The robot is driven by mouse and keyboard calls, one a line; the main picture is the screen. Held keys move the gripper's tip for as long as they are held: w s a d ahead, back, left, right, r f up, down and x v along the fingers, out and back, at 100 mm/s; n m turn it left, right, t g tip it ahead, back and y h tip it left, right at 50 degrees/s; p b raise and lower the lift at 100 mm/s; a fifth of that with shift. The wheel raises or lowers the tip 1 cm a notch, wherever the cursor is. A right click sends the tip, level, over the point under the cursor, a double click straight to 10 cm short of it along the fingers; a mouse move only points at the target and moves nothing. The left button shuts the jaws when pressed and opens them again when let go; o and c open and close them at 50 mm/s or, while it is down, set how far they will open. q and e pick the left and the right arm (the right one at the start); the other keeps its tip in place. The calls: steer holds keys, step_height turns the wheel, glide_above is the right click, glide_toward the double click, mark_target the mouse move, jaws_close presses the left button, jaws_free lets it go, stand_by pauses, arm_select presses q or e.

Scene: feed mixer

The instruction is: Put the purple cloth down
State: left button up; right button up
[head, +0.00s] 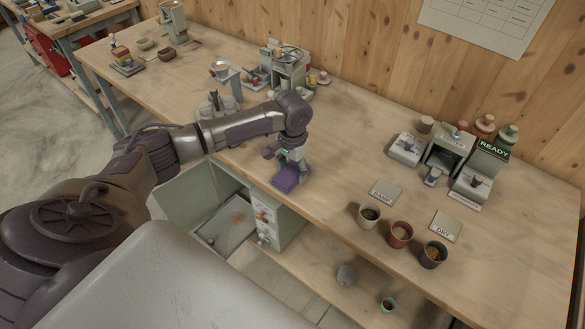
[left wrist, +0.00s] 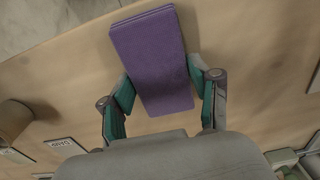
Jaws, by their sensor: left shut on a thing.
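The purple cloth (head: 288,178) is a folded, flat rectangle at the front edge of the wooden bench (head: 345,165). My left gripper (head: 291,163) points down at it and is shut on it. In the left wrist view the cloth (left wrist: 150,50) lies between the two green-padded fingers of the gripper (left wrist: 162,95), reaching out past their tips. I cannot tell whether the cloth touches the bench top. My right gripper is not in view.
A cream cup (head: 369,215), a red cup (head: 400,234) and a dark cup (head: 433,254) stand to the right, near the DAMP (head: 385,192) and DRY (head: 445,226) plates. A small machine (head: 287,68) stands behind my gripper. Bench top right of the gripper is clear.

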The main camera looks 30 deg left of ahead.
mark_target(292, 171)
arm_select(q)
steer(key=shift+f, duration=0.1)
steer(key=o, duration=1.3)
steer(key=shift+c, duration=0.2)
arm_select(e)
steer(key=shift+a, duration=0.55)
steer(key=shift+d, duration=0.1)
arm_select(q)
steer(key=shift+r, duration=0.25)
step_height(292, 171, up, 12)
steer(key=b, duration=0.1)
steer(key=shift+b, duration=0.4)
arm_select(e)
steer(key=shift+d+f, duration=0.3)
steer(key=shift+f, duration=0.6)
arm_select(q)
steer(key=shift+s+f, duration=0.1)
steer(key=shift+f, duration=0.1)
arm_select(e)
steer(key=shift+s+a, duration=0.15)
